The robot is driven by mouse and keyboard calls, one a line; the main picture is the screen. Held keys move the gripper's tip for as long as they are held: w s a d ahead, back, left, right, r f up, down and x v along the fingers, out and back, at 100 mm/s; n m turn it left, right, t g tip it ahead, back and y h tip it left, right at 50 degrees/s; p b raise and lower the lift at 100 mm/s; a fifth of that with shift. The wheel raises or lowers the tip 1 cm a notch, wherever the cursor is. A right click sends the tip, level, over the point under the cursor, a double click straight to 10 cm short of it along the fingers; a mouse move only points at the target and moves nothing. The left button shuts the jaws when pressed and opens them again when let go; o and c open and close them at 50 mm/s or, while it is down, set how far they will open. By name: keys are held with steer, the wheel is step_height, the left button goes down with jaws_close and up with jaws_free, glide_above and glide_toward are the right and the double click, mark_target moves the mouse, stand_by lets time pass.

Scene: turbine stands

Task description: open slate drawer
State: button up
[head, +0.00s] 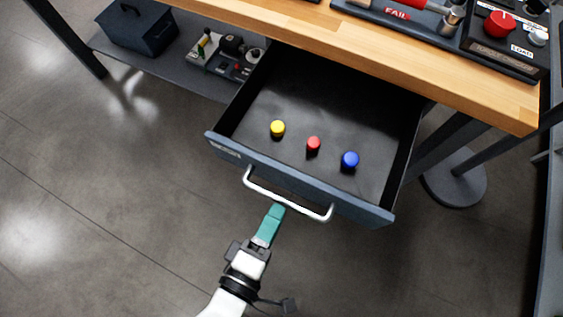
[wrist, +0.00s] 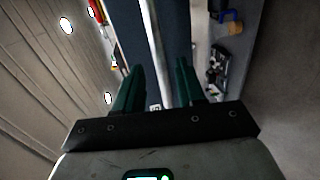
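The slate drawer (head: 300,184) stands pulled well out from under the wooden workbench in the head view. Its dark inside holds a yellow cylinder (head: 277,129), a red one (head: 313,144) and a blue one (head: 350,160). The silver bar handle (head: 290,201) is on its front; the bar also shows in the wrist view (wrist: 155,45). My gripper (head: 277,210) has its teal fingertips close to the handle. In the wrist view my gripper (wrist: 160,80) is open, with the bar appearing between the parted fingers and a gap on each side. Exact depth is unclear.
The workbench (head: 400,52) holds a red-knobbed control box (head: 500,45) and a FAIL-labelled fixture (head: 396,14). A lower shelf (head: 165,65) bears a dark blue box (head: 137,27) and small parts. A round stand base (head: 455,180) is right of the drawer. Floor left and front is clear.

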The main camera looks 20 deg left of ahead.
steer(key=s, duration=0.2)
steer(key=s+r, duration=0.1)
steer(key=s, duration=0.2)
steer(key=shift+s, duration=0.3)
steer(key=shift+s, duration=0.1)
